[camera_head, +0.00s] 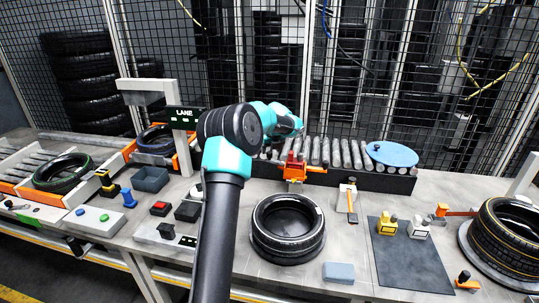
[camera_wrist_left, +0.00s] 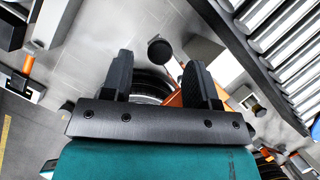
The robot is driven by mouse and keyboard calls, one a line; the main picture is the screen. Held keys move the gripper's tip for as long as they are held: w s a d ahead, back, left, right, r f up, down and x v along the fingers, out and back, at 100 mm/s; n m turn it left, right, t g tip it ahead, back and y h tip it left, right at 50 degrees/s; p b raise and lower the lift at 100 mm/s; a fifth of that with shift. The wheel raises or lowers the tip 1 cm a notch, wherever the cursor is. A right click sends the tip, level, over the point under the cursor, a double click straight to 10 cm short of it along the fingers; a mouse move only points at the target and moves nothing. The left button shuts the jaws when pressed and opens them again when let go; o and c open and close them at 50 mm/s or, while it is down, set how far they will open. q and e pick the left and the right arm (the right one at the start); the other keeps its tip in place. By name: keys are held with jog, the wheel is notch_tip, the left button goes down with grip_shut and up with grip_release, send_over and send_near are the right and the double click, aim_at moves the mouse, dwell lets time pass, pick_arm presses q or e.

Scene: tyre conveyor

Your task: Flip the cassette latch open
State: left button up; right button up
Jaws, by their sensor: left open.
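An orange fixture (camera_head: 297,170) stands on the bench at the front edge of the roller bed, behind the middle black tyre (camera_head: 288,228). I cannot tell for certain that it is the cassette latch. My left arm reaches over the bench, and its teal wrist end is just behind and above the orange fixture; its fingers are not clear in the head view. In the left wrist view my left gripper (camera_wrist_left: 158,62) is open and empty. An orange part (camera_wrist_left: 174,98) and a dark round knob (camera_wrist_left: 160,48) show between its fingers. My right gripper is not in view.
Metal rollers (camera_head: 345,153) and a blue disc (camera_head: 391,154) lie behind. A pale plate with an orange lever (camera_head: 350,200) stands right of the fixture. A dark mat (camera_head: 408,262) carries small yellow and white pieces. A grey-blue block (camera_head: 339,272) lies near the front edge.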

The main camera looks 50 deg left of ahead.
aim_at(270, 153)
pick_arm(q)
jog(key=shift+x, duration=1.95)
jog(key=shift+c, duration=0.3)
grip_shut()
